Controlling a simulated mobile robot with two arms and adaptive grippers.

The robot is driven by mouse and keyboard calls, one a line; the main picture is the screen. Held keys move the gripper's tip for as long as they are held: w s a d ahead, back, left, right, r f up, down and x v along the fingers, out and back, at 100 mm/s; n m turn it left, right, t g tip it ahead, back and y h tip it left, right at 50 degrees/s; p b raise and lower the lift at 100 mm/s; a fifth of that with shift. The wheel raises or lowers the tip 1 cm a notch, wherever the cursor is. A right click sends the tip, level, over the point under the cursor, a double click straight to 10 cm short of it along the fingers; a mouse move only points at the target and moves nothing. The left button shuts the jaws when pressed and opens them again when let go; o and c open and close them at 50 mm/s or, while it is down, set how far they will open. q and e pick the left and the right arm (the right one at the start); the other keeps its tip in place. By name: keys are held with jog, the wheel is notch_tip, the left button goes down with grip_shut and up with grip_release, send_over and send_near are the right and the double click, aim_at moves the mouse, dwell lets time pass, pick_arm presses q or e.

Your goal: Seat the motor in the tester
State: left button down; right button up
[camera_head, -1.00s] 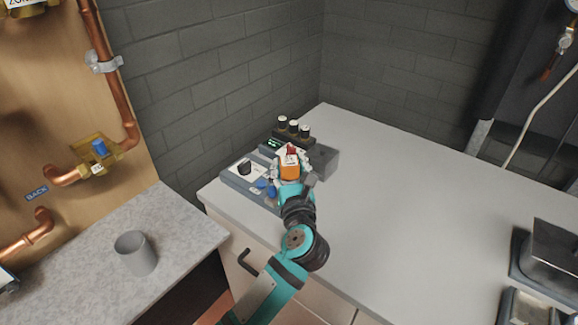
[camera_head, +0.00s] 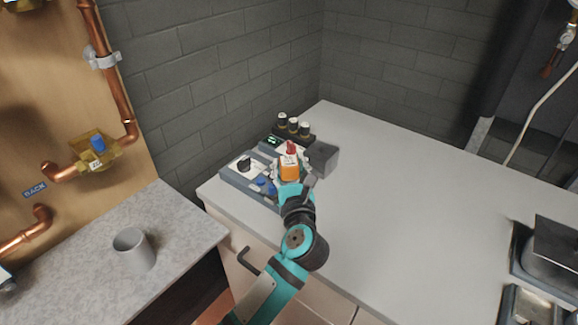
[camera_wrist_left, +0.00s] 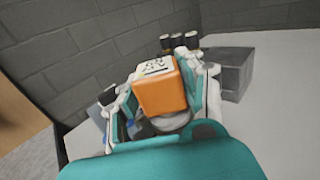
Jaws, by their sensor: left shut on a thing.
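In the left wrist view the orange motor (camera_wrist_left: 160,95) sits between the two fingers of my left gripper (camera_wrist_left: 165,100), above a round grey part. The tester (camera_head: 238,172) is a dark grey console with a knob, a small green display and blue buttons, at the worktop's back left corner. The motor is over or at its right part. Whether it touches the tester is hidden by the gripper. My right gripper is out of view.
Several black cylinders with light tops (camera_head: 293,125) stand behind the tester. A grey block (camera_head: 322,158) is close on the motor's right. A grey mug (camera_head: 134,251) stands on the left counter.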

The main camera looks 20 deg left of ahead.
pick_arm(q)
jog(key=shift+f, duration=0.2)
jog(key=c, duration=1)
grip_release()
jog(key=o, duration=0.3)
jog(key=shift+w+d+f, duration=0.1)
jog(key=shift+f, duration=0.1)
